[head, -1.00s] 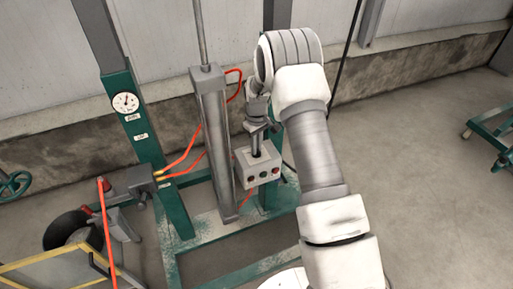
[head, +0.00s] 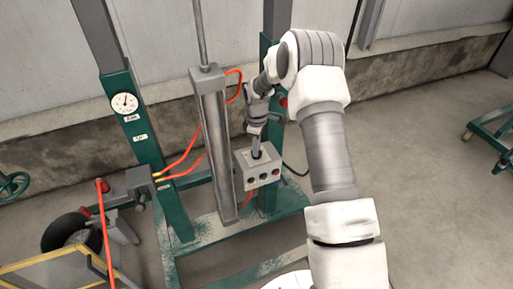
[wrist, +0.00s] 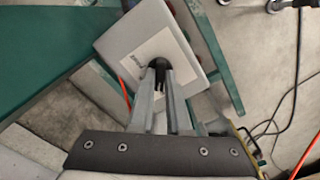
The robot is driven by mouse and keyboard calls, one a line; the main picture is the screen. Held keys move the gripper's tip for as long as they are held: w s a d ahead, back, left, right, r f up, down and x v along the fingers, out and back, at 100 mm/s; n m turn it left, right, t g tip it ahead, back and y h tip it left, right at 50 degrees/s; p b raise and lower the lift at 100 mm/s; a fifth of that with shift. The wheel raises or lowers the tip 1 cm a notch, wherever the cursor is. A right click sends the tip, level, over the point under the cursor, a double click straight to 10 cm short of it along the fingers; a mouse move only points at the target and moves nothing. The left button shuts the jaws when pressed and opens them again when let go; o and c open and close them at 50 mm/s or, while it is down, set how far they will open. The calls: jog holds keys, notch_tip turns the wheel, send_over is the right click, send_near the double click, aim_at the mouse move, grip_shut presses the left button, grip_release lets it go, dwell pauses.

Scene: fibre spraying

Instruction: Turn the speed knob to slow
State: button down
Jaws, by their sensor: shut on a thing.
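The speed knob (wrist: 158,64) is a small black knob on the top face of a light grey control box (head: 268,182). The box top (wrist: 133,38) carries a pale label around the knob in the wrist view. My gripper (head: 256,154) reaches down onto the box from above; in the wrist view my gripper (wrist: 160,72) has one finger on each side of the knob and is shut on it. The knob's pointer and the label's writing are too small to read. In the head view the fingers mostly hide the knob.
Red and green buttons (head: 263,177) line the box's front face. A grey cylinder (head: 215,145) stands close left of the box, with orange hoses (head: 186,163) beside it. A green frame post (head: 146,150) with a gauge stands further left.

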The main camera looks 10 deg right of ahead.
dwell(0.3)
jog(key=c, duration=0.9)
grip_release()
notch_tip(320, 180, up, 17)
jog(key=shift+r+p, duration=0.2)
jog(key=shift+p, duration=0.9)
